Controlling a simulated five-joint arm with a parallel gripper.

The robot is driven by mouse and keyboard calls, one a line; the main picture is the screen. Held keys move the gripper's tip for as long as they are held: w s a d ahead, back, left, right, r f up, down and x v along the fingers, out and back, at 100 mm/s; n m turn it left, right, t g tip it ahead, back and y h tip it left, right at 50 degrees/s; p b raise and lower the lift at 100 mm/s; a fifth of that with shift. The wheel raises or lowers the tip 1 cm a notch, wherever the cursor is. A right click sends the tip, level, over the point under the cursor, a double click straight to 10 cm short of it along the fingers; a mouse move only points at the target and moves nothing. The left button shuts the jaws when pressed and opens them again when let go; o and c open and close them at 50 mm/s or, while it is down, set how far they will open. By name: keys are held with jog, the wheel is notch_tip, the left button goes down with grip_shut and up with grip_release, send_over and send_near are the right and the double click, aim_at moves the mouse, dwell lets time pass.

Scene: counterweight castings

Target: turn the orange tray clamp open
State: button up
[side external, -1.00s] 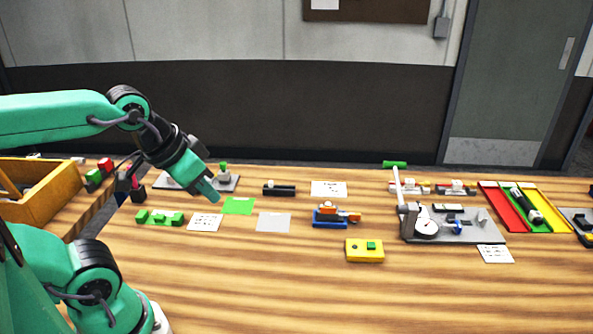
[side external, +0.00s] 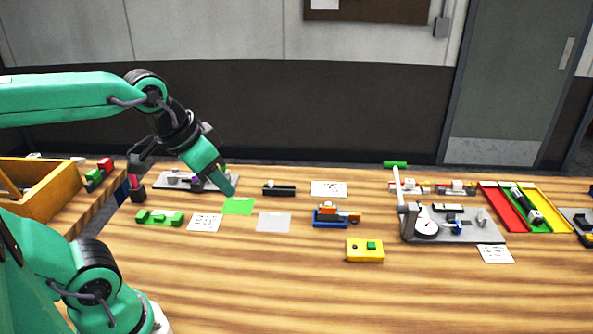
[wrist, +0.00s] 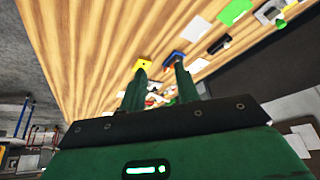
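The orange clamp (side external: 350,216) sits on a small blue tray (side external: 328,225) near the middle of the table, with a whitish piece between its parts. My gripper (side external: 231,188) is in the air to the left of the tray, tilted down to the right, near the green sheet. In the wrist view my gripper's two fingers (wrist: 160,68) stand apart with nothing between them. The blue tray (wrist: 170,59) shows there just beyond the right fingertip. The clamp is too small and too covered to make out in that view.
A yellow block (side external: 364,251) with a green button lies in front and right of the tray. A grey sheet (side external: 273,222) and a green sheet (side external: 238,206) lie to its left. A grey fixture with a dial (side external: 455,232) stands to the right. The table front is clear.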

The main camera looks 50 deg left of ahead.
jog(key=w+r+m+g, duration=0.1)
jog(key=w+r+m, duration=0.1)
jog(key=w, duration=0.8)
jog(key=m+g, duration=0.4)
jog(key=m, duration=0.2)
send_over(353, 213)
jog(key=f, duration=1.8)
jog(key=shift+s+f, duration=0.1)
jog(key=shift+s, duration=0.2)
jog(key=shift+w+f, duration=0.25)
jog(key=shift+f, duration=0.3)
jog(key=shift+f, duration=3.9)
